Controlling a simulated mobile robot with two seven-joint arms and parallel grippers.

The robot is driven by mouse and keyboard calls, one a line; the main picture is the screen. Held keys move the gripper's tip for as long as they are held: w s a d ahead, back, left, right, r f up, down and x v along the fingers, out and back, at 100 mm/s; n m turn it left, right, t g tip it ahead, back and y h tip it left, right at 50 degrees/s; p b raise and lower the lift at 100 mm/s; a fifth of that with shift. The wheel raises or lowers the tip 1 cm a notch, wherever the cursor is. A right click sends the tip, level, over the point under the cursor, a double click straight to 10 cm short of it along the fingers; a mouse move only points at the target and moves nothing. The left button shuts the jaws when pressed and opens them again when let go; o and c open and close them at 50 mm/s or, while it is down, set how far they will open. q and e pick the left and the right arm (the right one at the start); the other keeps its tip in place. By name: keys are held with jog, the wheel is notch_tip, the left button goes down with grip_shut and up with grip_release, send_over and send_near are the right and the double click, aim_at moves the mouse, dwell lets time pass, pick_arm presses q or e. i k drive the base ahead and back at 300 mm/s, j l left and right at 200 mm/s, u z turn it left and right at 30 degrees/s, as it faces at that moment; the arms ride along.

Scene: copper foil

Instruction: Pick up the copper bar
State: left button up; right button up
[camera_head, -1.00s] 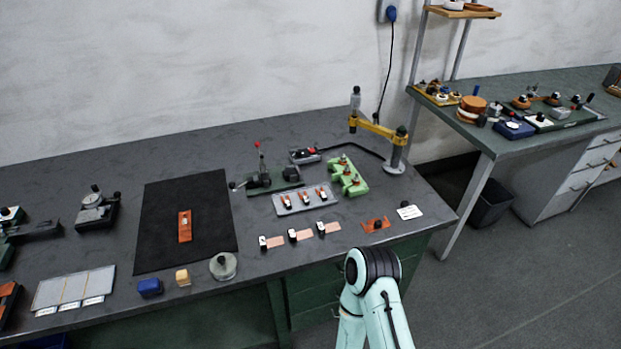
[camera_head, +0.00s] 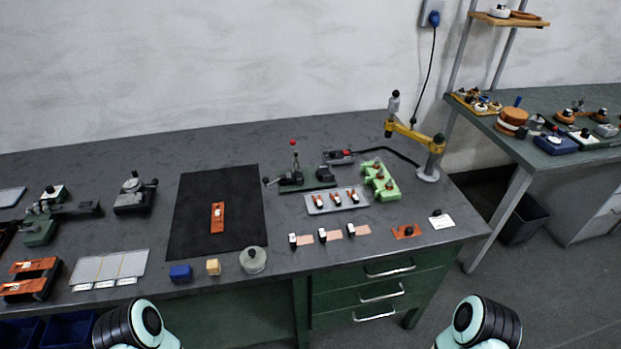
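A flat copper-orange bar (camera_head: 217,217) with a small pale mark lies lengthwise on the black mat (camera_head: 186,225), left of the middle of the table. It is the most bar-like copper piece in view. Three small pale-copper strips (camera_head: 363,230) with black-and-white pieces at their left ends lie in a row near the front edge. An orange plate (camera_head: 406,232) with a black knob lies to their right. Parts of both my arms show at the bottom edge, well short of the bar. Neither gripper is in view.
A yellow-armed stand (camera_head: 414,137) is at the back right.

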aim_at(35, 285)
jog(key=u, duration=2.1)
